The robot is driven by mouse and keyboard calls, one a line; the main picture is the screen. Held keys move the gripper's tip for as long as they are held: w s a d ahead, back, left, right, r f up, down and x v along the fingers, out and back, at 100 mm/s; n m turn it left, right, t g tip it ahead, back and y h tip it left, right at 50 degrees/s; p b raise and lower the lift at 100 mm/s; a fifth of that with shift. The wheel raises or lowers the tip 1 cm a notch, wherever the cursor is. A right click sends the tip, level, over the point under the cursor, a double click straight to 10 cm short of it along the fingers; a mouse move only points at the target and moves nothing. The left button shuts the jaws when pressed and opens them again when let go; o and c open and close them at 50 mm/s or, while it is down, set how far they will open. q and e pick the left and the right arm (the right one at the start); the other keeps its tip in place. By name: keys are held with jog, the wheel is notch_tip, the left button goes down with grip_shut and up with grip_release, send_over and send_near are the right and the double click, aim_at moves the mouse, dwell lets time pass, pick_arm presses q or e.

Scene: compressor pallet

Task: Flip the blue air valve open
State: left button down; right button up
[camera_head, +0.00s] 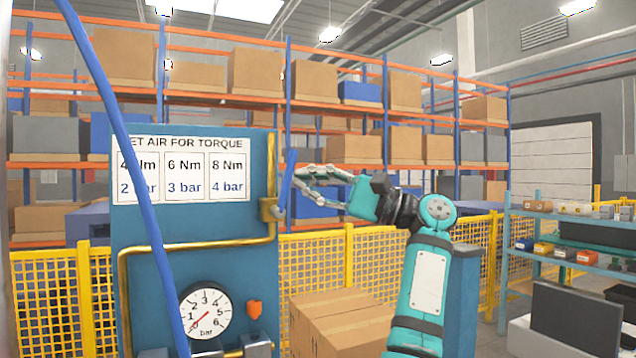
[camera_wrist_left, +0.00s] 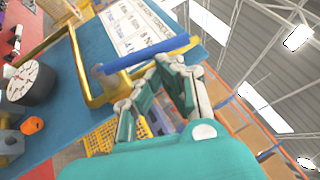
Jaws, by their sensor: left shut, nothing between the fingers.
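The blue air valve lever (camera_head: 286,187) stands nearly upright beside the brass valve body (camera_head: 270,210), on the right edge of the blue panel (camera_head: 190,265). In the left wrist view the lever (camera_wrist_left: 145,55) crosses just beyond the fingertips. My left gripper (camera_head: 300,174) is shut and empty, just right of the lever in the head view; its fingers (camera_wrist_left: 170,62) also show in the wrist view. I cannot tell whether they touch the lever. The pressure gauge (camera_head: 205,311) has its red needle pointing to the lower left, near the low end. My right gripper is not in view.
A brass pipe (camera_head: 195,246) runs along the panel to the valve. A blue hose (camera_head: 137,160) crosses the left side. Cardboard boxes (camera_head: 340,318) stand below my left arm. A yellow mesh fence (camera_head: 320,262) and storage racks are behind.

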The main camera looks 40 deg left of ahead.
pick_arm(q)
jog(key=shift+s+a+r, duration=0.15)
jog(key=shift+s+r, duration=0.25)
jog(key=shift+s+a+r, duration=0.1)
jog(key=shift+s, duration=0.1)
dwell(0.6)
